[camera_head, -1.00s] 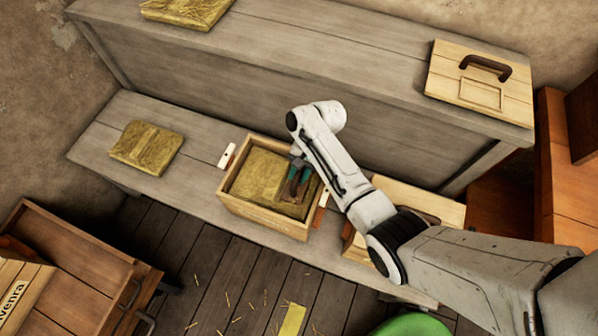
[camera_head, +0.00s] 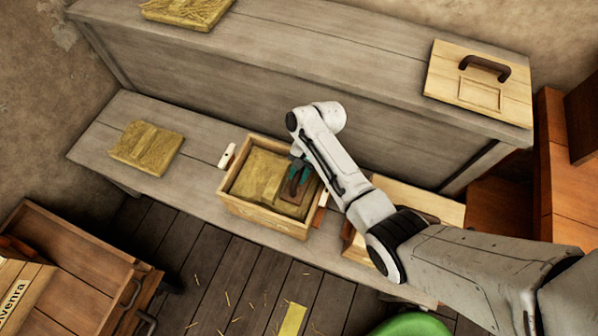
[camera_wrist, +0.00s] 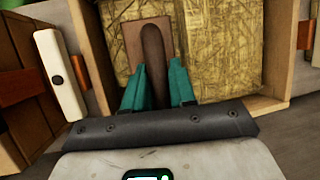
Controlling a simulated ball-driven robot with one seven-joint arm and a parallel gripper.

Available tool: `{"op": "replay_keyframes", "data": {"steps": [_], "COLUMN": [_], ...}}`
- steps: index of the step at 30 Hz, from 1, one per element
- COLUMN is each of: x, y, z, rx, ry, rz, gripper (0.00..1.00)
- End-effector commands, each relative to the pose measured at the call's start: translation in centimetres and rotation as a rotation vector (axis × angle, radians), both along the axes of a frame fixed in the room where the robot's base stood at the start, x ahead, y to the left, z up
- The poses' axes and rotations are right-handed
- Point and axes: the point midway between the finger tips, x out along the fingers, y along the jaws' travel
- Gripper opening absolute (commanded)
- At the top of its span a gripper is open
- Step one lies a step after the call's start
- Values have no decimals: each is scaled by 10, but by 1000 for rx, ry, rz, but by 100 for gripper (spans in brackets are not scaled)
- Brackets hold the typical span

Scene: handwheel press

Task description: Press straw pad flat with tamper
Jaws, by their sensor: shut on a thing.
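The straw pad (camera_head: 257,179) lies inside a light wooden box (camera_head: 262,226) on the bench; it also shows in the wrist view (camera_wrist: 222,50). The tamper (camera_head: 291,197), a brown flat plate with a long dark handle, is over the right part of the pad in the head view. In the wrist view, the tamper (camera_wrist: 133,42) is near the box's left wall. My gripper (camera_head: 300,174) has teal fingers, which show in the wrist view (camera_wrist: 156,85) closed on the tamper's handle. Whether the plate touches the straw is hard to tell.
Another straw pad (camera_head: 146,147) lies on the bench to the left, and one (camera_head: 188,10) on the upper ledge. A wooden lid with a dark handle (camera_head: 480,82) lies on the ledge at right. White latches flank the box, one at left (camera_head: 227,156).

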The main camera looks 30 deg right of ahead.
Motion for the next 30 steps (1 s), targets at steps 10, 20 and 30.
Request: {"op": "replay_keyframes", "data": {"steps": [10,20,30], "x": [-3,-1,0], "y": [1,1,0], "z": [13,50,80], "rx": [0,0,0], "ry": [7,3,0], "rz": [1,2,1], "gripper": [0,0,0]}}
